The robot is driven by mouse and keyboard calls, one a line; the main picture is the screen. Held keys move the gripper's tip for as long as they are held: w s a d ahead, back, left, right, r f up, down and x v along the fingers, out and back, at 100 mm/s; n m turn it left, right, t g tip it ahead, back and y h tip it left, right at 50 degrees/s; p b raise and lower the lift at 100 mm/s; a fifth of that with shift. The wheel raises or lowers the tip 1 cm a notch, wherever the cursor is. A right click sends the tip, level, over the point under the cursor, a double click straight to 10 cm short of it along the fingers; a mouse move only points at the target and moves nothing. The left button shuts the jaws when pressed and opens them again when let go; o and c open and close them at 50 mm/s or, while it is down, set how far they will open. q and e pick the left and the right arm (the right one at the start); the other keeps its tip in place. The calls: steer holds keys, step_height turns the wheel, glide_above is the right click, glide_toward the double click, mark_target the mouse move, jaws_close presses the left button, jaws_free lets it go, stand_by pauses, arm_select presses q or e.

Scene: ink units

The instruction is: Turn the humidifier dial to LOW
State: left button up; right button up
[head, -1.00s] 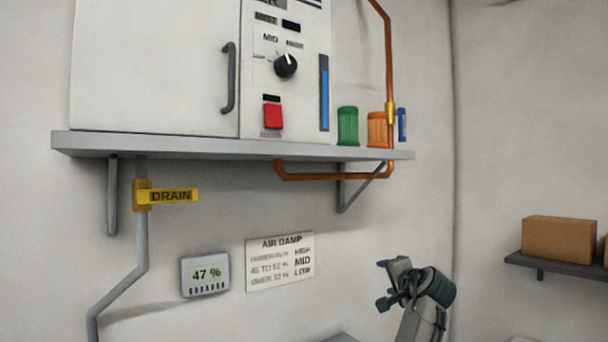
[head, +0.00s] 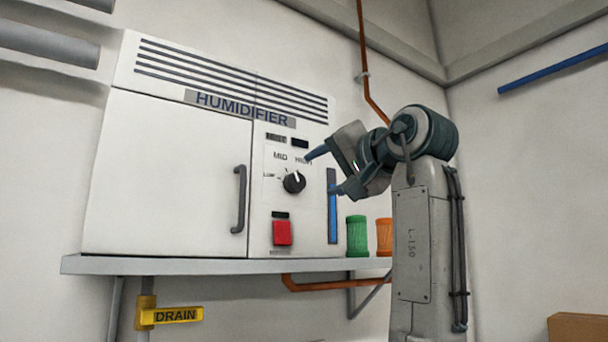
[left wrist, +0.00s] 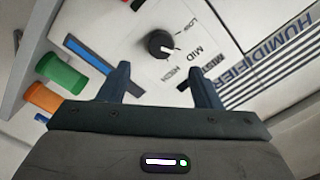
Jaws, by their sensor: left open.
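The humidifier (head: 165,180) is a white cabinet on a wall shelf. Its round black dial (head: 293,182) has a white pointer directed upward, near MID and HIGH; I cannot tell exactly which mark it meets. LOW is on the dial's left. My left gripper (head: 326,171) is open and empty, to the right of the dial and apart from it. In the left wrist view the dial (left wrist: 160,45) lies beyond the gap between the two fingertips (left wrist: 160,76). My right gripper is not in view.
Below the dial is a red switch (head: 282,233); right of it is a blue level strip (head: 332,205). Green (head: 357,235) and orange (head: 384,237) canisters stand on the shelf (head: 200,265). A grey door handle (head: 239,198) is left of the dial. A copper pipe (head: 361,60) runs behind.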

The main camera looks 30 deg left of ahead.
mark_target(298, 182)
arm_select(q)
steer(key=p+x, duration=0.3)
steer(key=x, duration=0.4)
steer(key=shift+s+a+r, duration=0.15)
steer(key=shift+a, duration=0.15)
steer(key=shift+w+a+p, duration=0.2)
steer(key=shift+w+p, duration=0.05)
steer(key=shift+p, duration=0.05)
steer(key=shift+c, duration=0.5)
steer(key=c, duration=0.9)
